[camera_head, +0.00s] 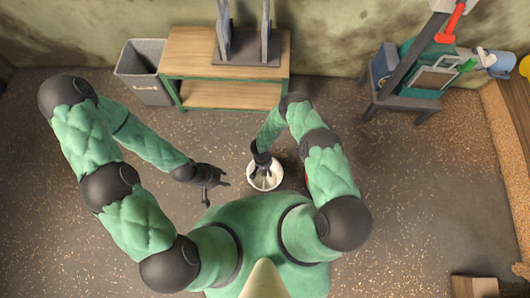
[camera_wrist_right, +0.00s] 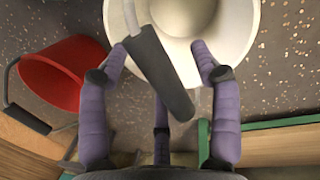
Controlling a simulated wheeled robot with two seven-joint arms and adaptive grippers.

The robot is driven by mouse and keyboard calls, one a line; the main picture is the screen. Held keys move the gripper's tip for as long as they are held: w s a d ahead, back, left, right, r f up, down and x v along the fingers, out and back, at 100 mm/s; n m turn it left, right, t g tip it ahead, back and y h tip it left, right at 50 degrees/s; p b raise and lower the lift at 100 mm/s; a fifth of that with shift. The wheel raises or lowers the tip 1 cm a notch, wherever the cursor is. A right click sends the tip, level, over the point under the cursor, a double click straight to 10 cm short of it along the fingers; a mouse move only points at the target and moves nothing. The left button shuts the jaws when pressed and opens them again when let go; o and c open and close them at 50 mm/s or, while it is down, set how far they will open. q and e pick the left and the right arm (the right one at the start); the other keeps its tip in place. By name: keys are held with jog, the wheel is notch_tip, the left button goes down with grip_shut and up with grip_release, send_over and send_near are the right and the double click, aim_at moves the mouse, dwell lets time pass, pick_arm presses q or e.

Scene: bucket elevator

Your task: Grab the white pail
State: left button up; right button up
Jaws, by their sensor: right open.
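The white pail (camera_head: 265,187) stands on the floor just in front of my body in the head view. In the right wrist view the white pail (camera_wrist_right: 236,58) fills the top of the picture, and its handle with a dark grip (camera_wrist_right: 160,70) reaches down between my fingers. My right gripper (camera_wrist_right: 160,48) is open, with one purple finger on each side of the grip. In the head view my right gripper (camera_head: 262,160) is over the pail and partly hides it. My left gripper (camera_head: 215,188) is left of the pail, apart from it, with its fingers spread and empty.
A red pail (camera_wrist_right: 60,78) lies close by in the right wrist view. A wooden bench (camera_head: 230,95) with a grey stand (camera_head: 245,45) is at the back, beside a grey bin (camera_head: 145,70). A cart (camera_head: 410,85) stands back right.

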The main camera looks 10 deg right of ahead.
grip_shut()
jog(key=shift+r, duration=0.1)
dwell(0.3)
